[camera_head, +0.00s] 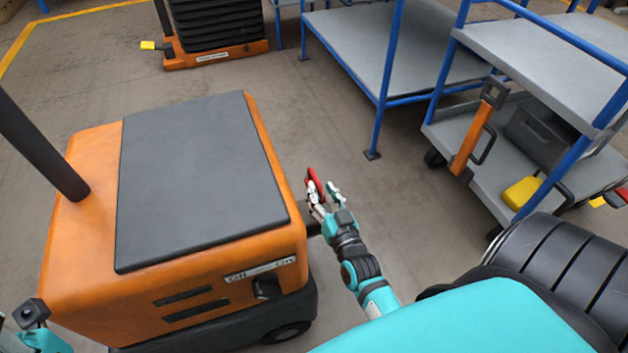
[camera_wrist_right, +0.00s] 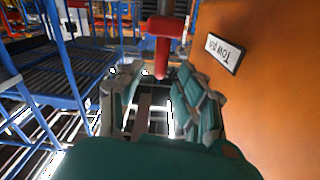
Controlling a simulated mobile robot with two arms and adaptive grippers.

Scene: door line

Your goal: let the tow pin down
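The tow pin has a red T-shaped handle (camera_wrist_right: 163,38), seen in the right wrist view beside the orange tug's wall and just beyond my fingertips. In the head view the red handle (camera_head: 315,182) shows at the tug's right side. My right gripper (camera_head: 322,192) is at the handle, its fingers apart; it also shows in the wrist view (camera_wrist_right: 148,92). The stem lines up with the gap between the fingers; I cannot tell whether they touch it. The pin's lower end is hidden. Part of my left arm shows at the lower left corner; its fingers are out of sight.
The orange tug (camera_head: 75,240) has a dark top and an Off/On switch (camera_head: 267,287). A "Tow pin" label (camera_wrist_right: 225,52) is on its side. Blue-framed grey carts (camera_head: 345,40) stand right and behind. Floor between tug and carts is clear.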

